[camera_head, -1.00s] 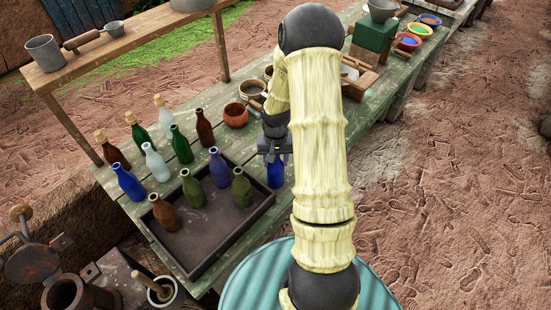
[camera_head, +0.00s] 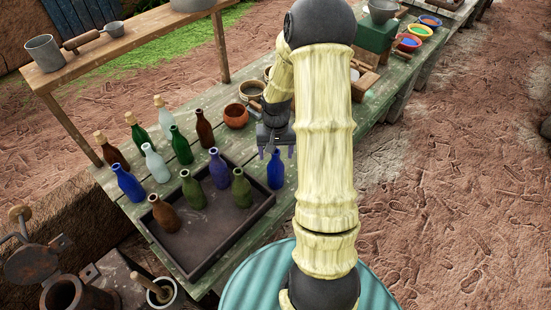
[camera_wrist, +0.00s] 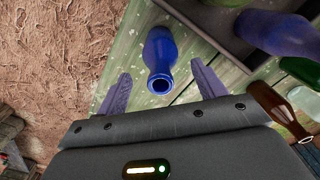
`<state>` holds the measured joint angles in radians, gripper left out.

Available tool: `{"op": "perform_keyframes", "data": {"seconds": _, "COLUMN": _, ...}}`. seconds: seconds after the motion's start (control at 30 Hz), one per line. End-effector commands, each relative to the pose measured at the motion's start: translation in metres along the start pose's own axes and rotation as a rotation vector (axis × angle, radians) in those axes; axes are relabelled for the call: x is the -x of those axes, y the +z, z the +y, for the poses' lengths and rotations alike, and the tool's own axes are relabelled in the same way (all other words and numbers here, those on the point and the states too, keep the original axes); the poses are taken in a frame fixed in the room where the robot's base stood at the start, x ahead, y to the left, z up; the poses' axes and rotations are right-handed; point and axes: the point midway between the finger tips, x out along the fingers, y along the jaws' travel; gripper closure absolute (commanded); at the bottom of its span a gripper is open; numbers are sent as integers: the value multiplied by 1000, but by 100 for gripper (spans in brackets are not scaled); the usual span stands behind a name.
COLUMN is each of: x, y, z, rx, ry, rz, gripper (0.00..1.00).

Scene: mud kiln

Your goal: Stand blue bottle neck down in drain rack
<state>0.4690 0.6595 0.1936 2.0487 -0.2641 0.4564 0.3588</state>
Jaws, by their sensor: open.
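A blue bottle (camera_head: 275,172) stands upright, neck up, on the green table just right of the dark tray. In the wrist view the blue bottle (camera_wrist: 160,50) shows its open mouth towards the camera. My gripper (camera_head: 276,153) is open and empty, pointing down above the bottle. In the wrist view its two fingers (camera_wrist: 161,70) lie on either side of the bottle's neck, apart from it. Another blue bottle (camera_head: 129,185) stands left of the tray. I cannot make out a drain rack for certain; a wooden frame (camera_head: 366,83) is partly hidden behind my arm.
The dark tray (camera_head: 243,228) holds several brown, green and purple bottles. More bottles, some corked, stand behind it. A terracotta pot (camera_head: 236,116) and a bowl (camera_head: 252,90) stand farther back. A raised wooden shelf (camera_head: 150,28) crosses the left.

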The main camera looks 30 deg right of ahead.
Motion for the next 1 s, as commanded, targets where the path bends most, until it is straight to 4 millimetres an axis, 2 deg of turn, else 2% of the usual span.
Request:
{"op": "perform_keyframes", "data": {"seconds": 0.2, "x": 42, "y": -1, "z": 0, "rx": 0, "ry": 0, "rz": 6, "gripper": 31}}
{"op": "perform_keyframes", "data": {"seconds": 0.4, "x": 71, "y": -1, "z": 0, "rx": -1, "ry": 0, "rz": 3, "gripper": 31}}
{"op": "perform_keyframes", "data": {"seconds": 0.57, "x": 78, "y": 0, "z": 0, "rx": 0, "ry": 0, "rz": 0, "gripper": 31}}
{"op": "perform_keyframes", "data": {"seconds": 1.0, "x": 78, "y": 0, "z": 0, "rx": 0, "ry": 0, "rz": 0, "gripper": 31}}
